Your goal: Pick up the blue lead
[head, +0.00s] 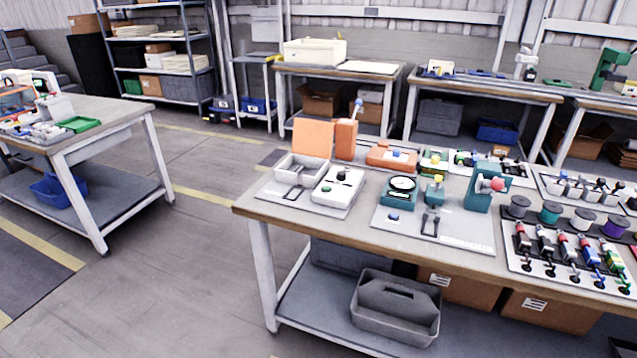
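A panel (512,262) on the right part of the near workbench holds a row of small leads or plugs with differently coloured bodies. One of them is blue (590,254), between a red-and-white one (566,247) and a green one (613,260). The parts are small, so I cannot tell exactly how the blue one is seated. Neither of my grippers shows in the head view.
The near workbench (350,222) also carries teal devices (481,190), a dial unit (401,188), an orange device (346,138) and spools of thread or wire (551,211). Open floor (180,270) lies left of it. Another table (110,115) stands at far left.

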